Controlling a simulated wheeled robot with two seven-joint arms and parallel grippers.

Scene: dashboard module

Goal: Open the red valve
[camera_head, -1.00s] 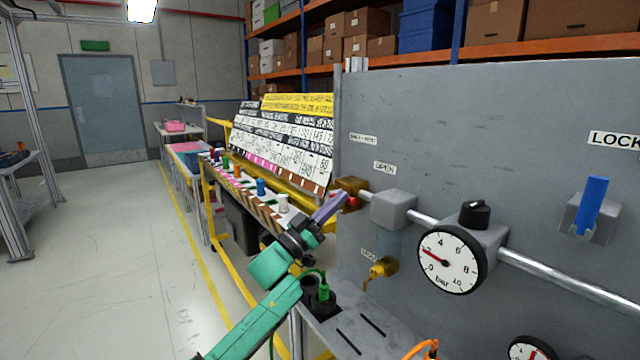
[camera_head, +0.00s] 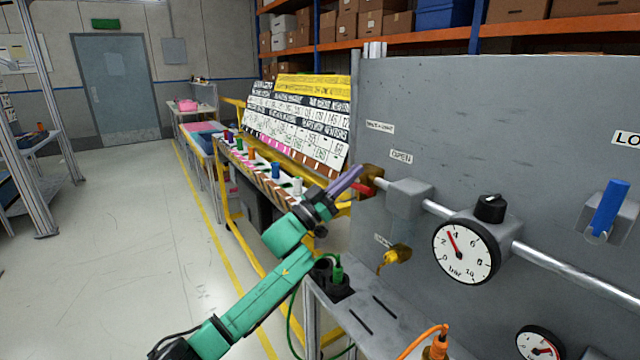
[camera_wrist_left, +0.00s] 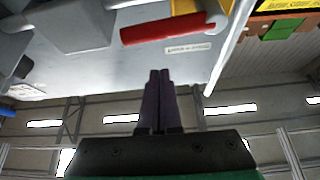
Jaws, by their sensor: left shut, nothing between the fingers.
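The red valve handle (camera_head: 364,189) shows at the left end of the pipe on the grey panel, below a brass valve body (camera_head: 371,175). In the left wrist view the red handle (camera_wrist_left: 165,29) is a long bar lying nearly crosswise, tilted slightly. My left gripper (camera_head: 357,170) has its purple fingers close together at the valve, partly in front of it. In the left wrist view its fingertips (camera_wrist_left: 160,74) are together and empty, a little below the red handle with a visible gap. My right gripper is not in view.
A pressure gauge (camera_head: 466,252) on the panel has its needle near 4. A yellow tap (camera_head: 395,257), a blue lever (camera_head: 608,208) and a socket ledge with green (camera_head: 337,270) and orange plugs (camera_head: 437,347) are nearby. A sloped label board (camera_head: 295,125) stands behind my gripper.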

